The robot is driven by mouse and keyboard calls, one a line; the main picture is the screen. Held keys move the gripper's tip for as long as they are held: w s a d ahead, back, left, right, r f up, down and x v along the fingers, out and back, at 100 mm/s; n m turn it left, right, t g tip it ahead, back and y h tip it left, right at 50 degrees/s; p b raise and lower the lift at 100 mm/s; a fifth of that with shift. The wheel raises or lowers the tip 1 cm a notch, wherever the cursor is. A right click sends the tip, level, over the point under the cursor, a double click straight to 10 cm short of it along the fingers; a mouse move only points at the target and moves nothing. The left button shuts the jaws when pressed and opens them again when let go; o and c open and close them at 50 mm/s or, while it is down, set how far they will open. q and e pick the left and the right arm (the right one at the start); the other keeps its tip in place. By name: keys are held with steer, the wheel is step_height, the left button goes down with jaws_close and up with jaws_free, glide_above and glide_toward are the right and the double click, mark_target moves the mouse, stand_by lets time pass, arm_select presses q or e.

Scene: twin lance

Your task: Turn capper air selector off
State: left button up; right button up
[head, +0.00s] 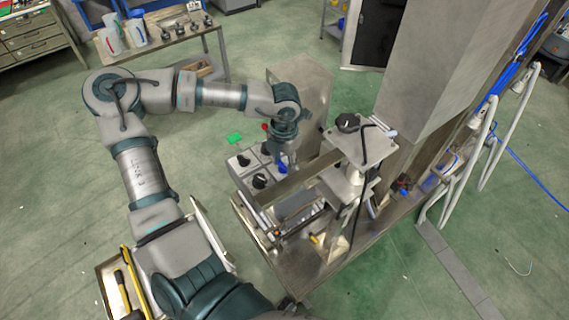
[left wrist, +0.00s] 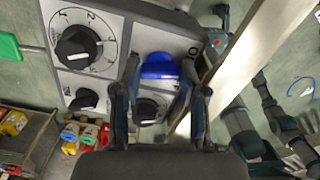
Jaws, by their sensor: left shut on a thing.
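The grey control panel (head: 238,167) sits on the capper machine and carries black dials and a blue selector knob (left wrist: 158,68). My left gripper (left wrist: 160,76) is at the panel, with its two fingers on either side of the blue knob and shut on it. In the head view the left gripper (head: 284,152) points down at the panel's right part, and a bit of blue shows below it. A large black dial (left wrist: 78,47) with a numbered scale is left of the fingers. Labels by the blue knob are mostly hidden. My right gripper is not in view.
A smaller black knob (left wrist: 147,108) lies between the fingers in the picture, below the blue one. A metal beam (left wrist: 262,45) runs close on the right. The machine's clamp post (head: 352,150) and tall column (head: 432,65) stand right of the arm. A green tab (left wrist: 8,46) sticks out left.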

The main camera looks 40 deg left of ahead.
arm_select(q)
steer(key=m+b, duration=0.2)
steer(key=shift+w+f+m, duration=0.1)
steer(key=shift+f+m, duration=0.1)
steer(key=shift+m, duration=0.1)
steer(key=shift+m+b, duration=0.4)
steer(key=shift+b, duration=0.2)
steer(key=m+b, duration=0.2)
steer(key=m, duration=0.2)
steer(key=shift+r, duration=0.2)
steer(key=shift+r+m+b, duration=0.15)
steer(key=shift+m+b, duration=0.45)
steer(key=shift+m, duration=0.9)
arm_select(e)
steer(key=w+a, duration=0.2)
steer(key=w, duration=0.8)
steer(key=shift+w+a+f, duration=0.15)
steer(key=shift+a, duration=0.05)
arm_select(q)
steer(key=o, duration=0.9)
steer(key=shift+c, duration=0.2)
steer(key=shift+a, duration=0.1)
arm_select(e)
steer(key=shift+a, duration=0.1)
